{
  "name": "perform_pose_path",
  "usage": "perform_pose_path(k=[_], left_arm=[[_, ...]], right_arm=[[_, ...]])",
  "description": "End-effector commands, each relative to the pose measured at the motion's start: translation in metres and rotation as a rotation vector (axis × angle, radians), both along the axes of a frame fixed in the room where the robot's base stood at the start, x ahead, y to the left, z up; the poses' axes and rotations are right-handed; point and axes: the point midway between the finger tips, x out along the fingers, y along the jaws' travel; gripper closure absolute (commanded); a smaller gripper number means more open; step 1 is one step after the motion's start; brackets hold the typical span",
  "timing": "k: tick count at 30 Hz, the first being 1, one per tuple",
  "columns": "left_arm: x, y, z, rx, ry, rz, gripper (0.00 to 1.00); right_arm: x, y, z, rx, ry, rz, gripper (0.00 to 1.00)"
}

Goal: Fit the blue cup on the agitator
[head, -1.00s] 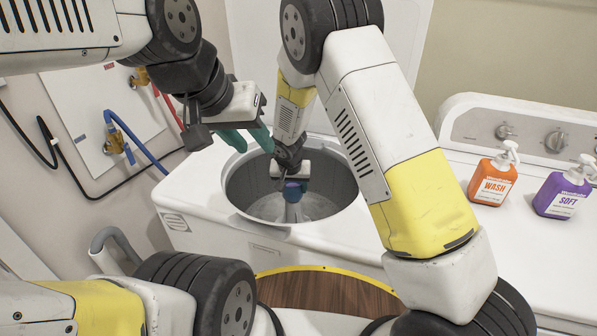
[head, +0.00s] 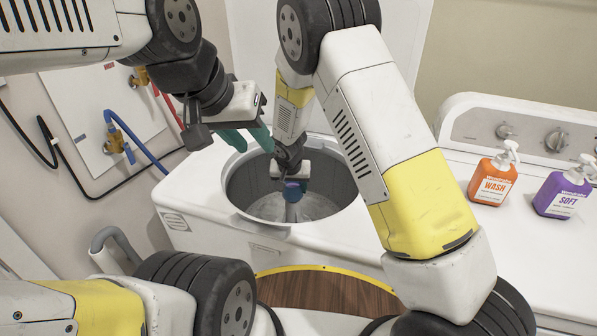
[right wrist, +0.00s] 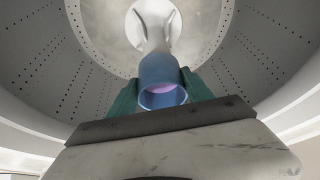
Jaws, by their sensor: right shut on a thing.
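The blue cup (head: 292,192) is inside the washer tub, at the top of the pale grey agitator (head: 291,213). My right gripper (head: 291,187) reaches down into the tub and is shut on the cup. In the right wrist view the cup (right wrist: 159,75) is between the teal fingers, its open rim facing the camera and its inside purplish. The agitator (right wrist: 153,25) runs on beyond it, in line with it. The join is hidden, so I cannot tell how far the cup sits on the agitator. My left gripper (head: 249,141) is open and empty above the tub's left rim.
The white washer (head: 205,190) surrounds the perforated tub (head: 338,180). An orange WASH bottle (head: 492,182) and a purple SOFT bottle (head: 562,192) stand on its right side. Taps and hoses (head: 117,140) are on the left wall. A brown wooden round surface (head: 325,293) is in front.

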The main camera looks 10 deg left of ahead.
Motion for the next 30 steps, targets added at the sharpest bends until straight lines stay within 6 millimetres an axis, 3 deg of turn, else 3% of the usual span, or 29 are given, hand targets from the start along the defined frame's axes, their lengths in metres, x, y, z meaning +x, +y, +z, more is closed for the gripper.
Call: perform_pose_path(k=[17, 18, 19, 30], left_arm=[[0.0, 0.0, 0.0, 0.0, 0.0, 0.0, 0.64], [0.0, 0.0, 0.0, 0.0, 0.0, 0.0, 0.64], [0.0, 0.0, 0.0, 0.0, 0.0, 0.0, 0.64], [0.0, 0.0, 0.0, 0.0, 0.0, 0.0, 0.64]], right_arm=[[0.0, 0.0, -0.011, -0.001, 0.001, 0.0, 0.87], [0.0, 0.0, -0.012, 0.0, 0.001, 0.0, 0.4], [0.0, 0.0, -0.011, 0.0, 0.0, 0.0, 0.34], [-0.001, 0.0, -0.009, 0.0, 0.0, 0.0, 0.32]])
